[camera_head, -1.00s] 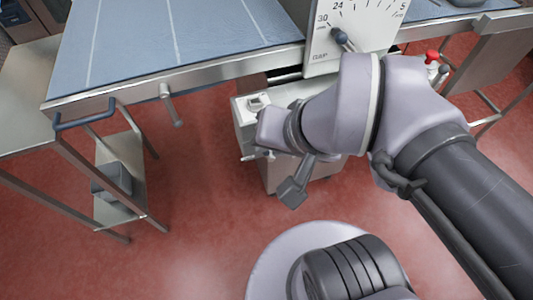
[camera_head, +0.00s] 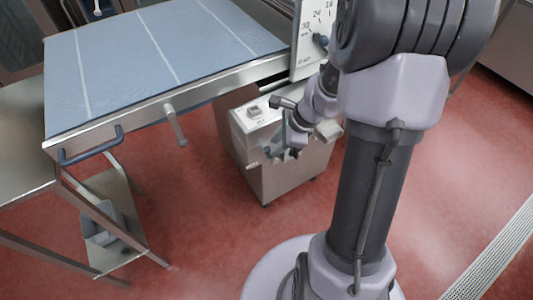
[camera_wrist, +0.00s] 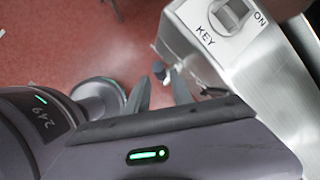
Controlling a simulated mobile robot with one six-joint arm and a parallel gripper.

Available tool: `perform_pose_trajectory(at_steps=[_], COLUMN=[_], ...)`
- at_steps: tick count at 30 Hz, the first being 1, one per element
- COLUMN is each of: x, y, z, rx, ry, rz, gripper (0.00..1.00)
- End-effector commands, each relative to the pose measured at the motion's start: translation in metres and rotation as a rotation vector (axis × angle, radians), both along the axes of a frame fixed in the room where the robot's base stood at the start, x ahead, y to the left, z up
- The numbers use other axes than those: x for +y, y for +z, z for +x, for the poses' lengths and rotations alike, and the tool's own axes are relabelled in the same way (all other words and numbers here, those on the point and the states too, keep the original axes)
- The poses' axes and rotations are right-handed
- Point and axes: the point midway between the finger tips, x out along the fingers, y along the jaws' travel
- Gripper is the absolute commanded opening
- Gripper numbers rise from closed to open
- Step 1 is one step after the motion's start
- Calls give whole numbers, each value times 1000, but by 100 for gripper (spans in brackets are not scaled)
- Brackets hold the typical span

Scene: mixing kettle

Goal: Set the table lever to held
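A small lever with a dark round knob (camera_wrist: 158,69) sticks out beside the metal cabinet (camera_head: 287,178) in the wrist view. My gripper (camera_head: 275,150) is low beside the cabinet's front in the head view. In the wrist view my gripper (camera_wrist: 161,80) is open, its two dark fingers apart and the knob showing between and beyond the tips. I cannot tell whether they touch.
The blue-topped table (camera_head: 150,55) is above left of the cabinet. A dial plate (camera_head: 309,48) with a dark-knobbed pointer rises behind. A key switch plate (camera_wrist: 225,25) is close to my gripper. A side stand (camera_head: 20,150) is at left. Red floor in front is clear.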

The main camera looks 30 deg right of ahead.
Motion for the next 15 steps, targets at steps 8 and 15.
perform_pose_trajectory(at_steps=[8, 15], x=[12, 14], y=[-46, -53], z=[16, 21], rx=[0, -1], ry=[2, 2], rz=[0, -2], gripper=[28, 28])
